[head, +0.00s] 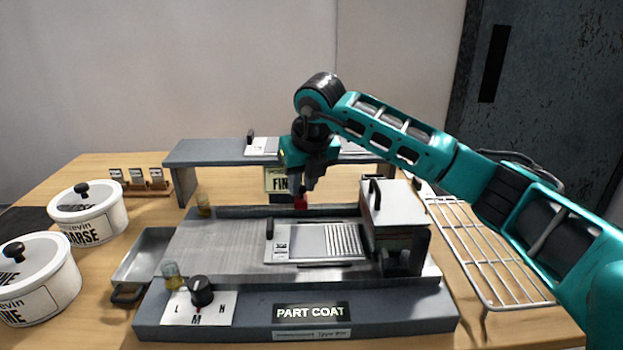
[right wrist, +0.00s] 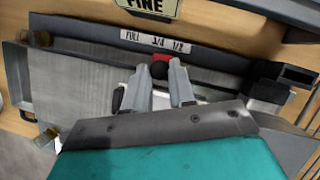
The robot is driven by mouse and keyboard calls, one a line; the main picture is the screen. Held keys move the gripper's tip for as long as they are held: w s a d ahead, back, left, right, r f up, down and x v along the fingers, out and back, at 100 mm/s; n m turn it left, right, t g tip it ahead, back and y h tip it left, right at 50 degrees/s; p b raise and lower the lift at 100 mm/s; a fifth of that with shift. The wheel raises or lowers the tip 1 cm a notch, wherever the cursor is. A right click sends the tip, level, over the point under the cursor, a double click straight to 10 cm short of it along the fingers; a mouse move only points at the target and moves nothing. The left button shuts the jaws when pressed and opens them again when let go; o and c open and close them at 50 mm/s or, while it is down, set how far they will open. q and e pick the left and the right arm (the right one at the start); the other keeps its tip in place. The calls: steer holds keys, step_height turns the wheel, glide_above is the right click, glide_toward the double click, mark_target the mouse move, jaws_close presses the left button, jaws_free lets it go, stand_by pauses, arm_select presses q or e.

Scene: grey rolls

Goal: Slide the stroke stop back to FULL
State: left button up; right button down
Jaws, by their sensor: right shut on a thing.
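The stroke stop is a small red block (head: 300,202) on the back rail of the coating machine (head: 200,245). In the right wrist view the red stop (right wrist: 163,57) has a dark round knob in front and sits just below the 3/4 mark of the scale label (right wrist: 154,41), which reads FULL, 3/4, 1/2 from left to right. My right gripper (head: 304,186) reaches down over the rail. Its fingers (right wrist: 164,70) are closed on the stop's knob, partly hiding it. My left gripper is in neither view.
A white carriage block (head: 394,212) stands on the machine's bed right of the stop. A plate (head: 315,243) lies on the bed, and a grey shelf (head: 210,153) stands behind. Lidded white tubs (head: 88,212) are at left, a wire rack (head: 480,250) at right.

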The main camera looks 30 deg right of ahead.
mark_target(274, 209)
steer(key=a, duration=0.1)
steer(key=w+a, duration=0.1)
steer(key=a, duration=0.1)
steer(key=w+a, duration=0.1)
steer(key=a, duration=0.1)
steer(key=shift+w+a+r, duration=0.1)
steer(key=shift+w+a, duration=0.05)
steer(key=shift+w, duration=0.1)
steer(key=c, duration=0.9)
jaws_free()
steer(key=shift+a, duration=0.1)
steer(key=shift+c, duration=0.2)
steer(key=shift+r+p, duration=0.25)
steer(key=shift+p, duration=0.05)
steer(key=p+v, duration=0.1)
steer(key=v, duration=1.1)
steer(key=shift+s, duration=0.2)
